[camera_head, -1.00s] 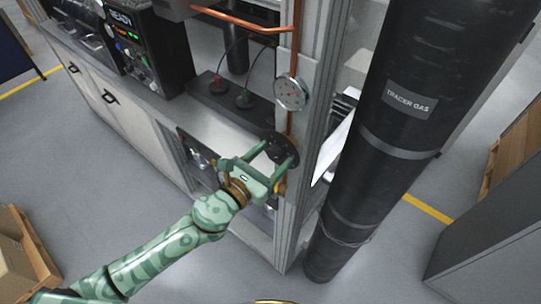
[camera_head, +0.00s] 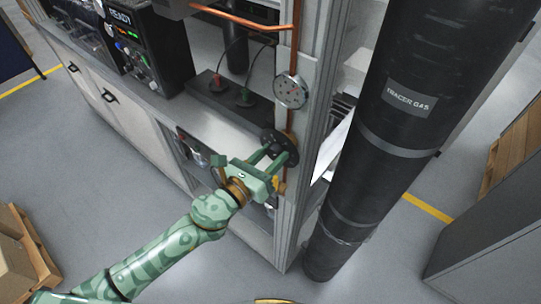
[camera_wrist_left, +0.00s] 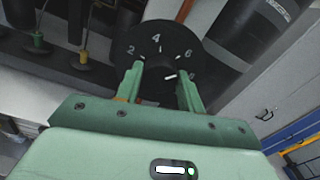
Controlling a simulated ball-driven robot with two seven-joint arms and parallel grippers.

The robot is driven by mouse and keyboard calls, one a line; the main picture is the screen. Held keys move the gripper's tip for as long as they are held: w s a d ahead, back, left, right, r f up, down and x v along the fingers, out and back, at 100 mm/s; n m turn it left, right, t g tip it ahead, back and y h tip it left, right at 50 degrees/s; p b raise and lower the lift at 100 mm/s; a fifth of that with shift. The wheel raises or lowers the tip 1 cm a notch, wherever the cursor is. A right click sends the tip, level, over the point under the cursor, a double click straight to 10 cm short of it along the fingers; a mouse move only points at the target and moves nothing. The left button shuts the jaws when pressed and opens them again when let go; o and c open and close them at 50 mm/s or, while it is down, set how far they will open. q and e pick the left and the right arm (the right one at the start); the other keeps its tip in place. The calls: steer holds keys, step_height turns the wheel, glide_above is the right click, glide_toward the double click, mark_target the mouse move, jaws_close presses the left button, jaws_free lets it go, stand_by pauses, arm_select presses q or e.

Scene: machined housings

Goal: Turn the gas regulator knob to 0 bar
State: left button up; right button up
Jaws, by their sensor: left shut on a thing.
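The gas regulator's round black dial (camera_head: 268,138) sits at the bottom of the copper pipe, by the cabinet's corner post. In the left wrist view the dial (camera_wrist_left: 150,32) shows white marks and the numbers 2, 4 and 6. My left gripper (camera_head: 276,153) is in front of the dial, its two green fingers shut on the knob at the dial's centre. In the left wrist view the knob (camera_wrist_left: 160,86) is dark between the fingers, with a short white mark below the 6. The exact reading is unclear, and the 0 is not visible. My right gripper is not in view.
A round gauge (camera_head: 291,91) is on the pipe above the dial. A black tracer gas cylinder (camera_head: 385,130) stands right of the post. A black box with red and green plugs (camera_head: 245,97) and an instrument labelled READY (camera_head: 150,50) sit on the bench.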

arm_select(q)
steer(key=n, duration=0.4)
steer(key=shift+n, duration=0.3)
steer(key=n, duration=0.4)
steer(key=shift+n, duration=0.3)
steer(key=n, duration=0.3)
steer(key=shift+n, duration=0.3)
steer(key=n, duration=0.4)
steer(key=shift+f+n, duration=0.1)
steer(key=shift+n, duration=0.2)
steer(key=n, duration=0.4)
steer(key=shift+n, duration=0.3)
steer(key=n, duration=0.3)
steer(key=shift+n, duration=0.3)
steer(key=n, duration=0.4)
steer(key=shift+n, duration=1.9)
